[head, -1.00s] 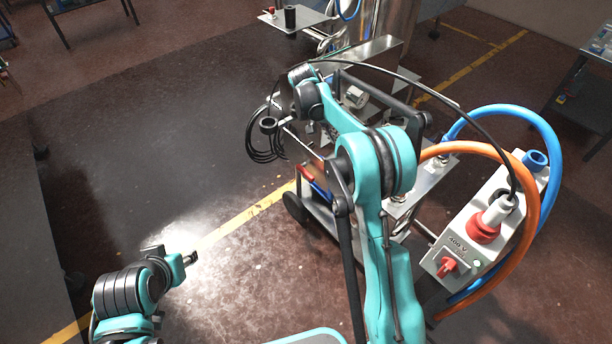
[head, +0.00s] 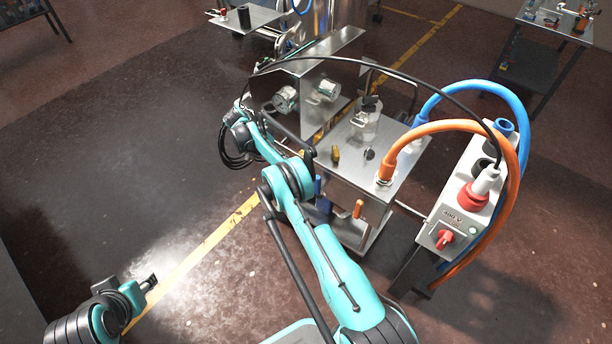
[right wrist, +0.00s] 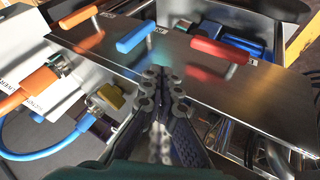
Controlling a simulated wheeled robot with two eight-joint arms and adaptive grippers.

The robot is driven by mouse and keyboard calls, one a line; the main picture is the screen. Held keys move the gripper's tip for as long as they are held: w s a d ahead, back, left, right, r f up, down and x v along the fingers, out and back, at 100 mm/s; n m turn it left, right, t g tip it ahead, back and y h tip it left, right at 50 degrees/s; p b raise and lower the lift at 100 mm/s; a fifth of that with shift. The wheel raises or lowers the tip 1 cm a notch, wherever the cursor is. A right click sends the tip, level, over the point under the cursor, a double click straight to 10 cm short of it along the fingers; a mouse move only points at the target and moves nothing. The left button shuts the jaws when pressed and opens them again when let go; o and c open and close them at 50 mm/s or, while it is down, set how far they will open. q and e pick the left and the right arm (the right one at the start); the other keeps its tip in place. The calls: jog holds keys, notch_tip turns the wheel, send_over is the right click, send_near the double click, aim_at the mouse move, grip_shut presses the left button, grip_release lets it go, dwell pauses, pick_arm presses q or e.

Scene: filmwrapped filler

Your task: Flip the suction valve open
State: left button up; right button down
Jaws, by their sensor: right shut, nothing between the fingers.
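In the right wrist view three bar handles stick out along a metal panel (right wrist: 255,92): orange (right wrist: 78,17), blue (right wrist: 135,36) and red (right wrist: 220,50). Small labels beside them are too small to read, so I cannot tell which is the suction valve. My right gripper (right wrist: 161,78) is shut and empty, its tips over the panel near the blue and red handles, apart from both. In the head view the blue handle (head: 318,187) and orange handle (head: 358,209) show on the cart's front; my right arm covers part of it. My left gripper (head: 149,283) is low at left, away from the cart.
The steel cart top (head: 340,172) carries a clear jar (head: 364,122) and small fittings. Open floor (head: 110,150) lies to the left.

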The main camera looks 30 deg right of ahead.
jog(key=shift+f, duration=0.1)
jog(key=s+d+f+b, duration=0.5)
jog(key=s+d+f, duration=0.1)
jog(key=f, duration=0.1)
jog(key=shift+s+d+f, duration=0.3)
jog(key=shift+d+f, duration=0.1)
jog(key=shift+r, duration=0.1)
dwell(0.4)
jog(key=shift+s+d+r+t, duration=0.1)
jog(key=shift+s+t, duration=0.15)
jog(key=shift+t, duration=0.35)
jog(key=shift+s+t+y+p, duration=0.1)
jog(key=shift+t+y+p, duration=0.2)
jog(key=shift+t+y, duration=0.1)
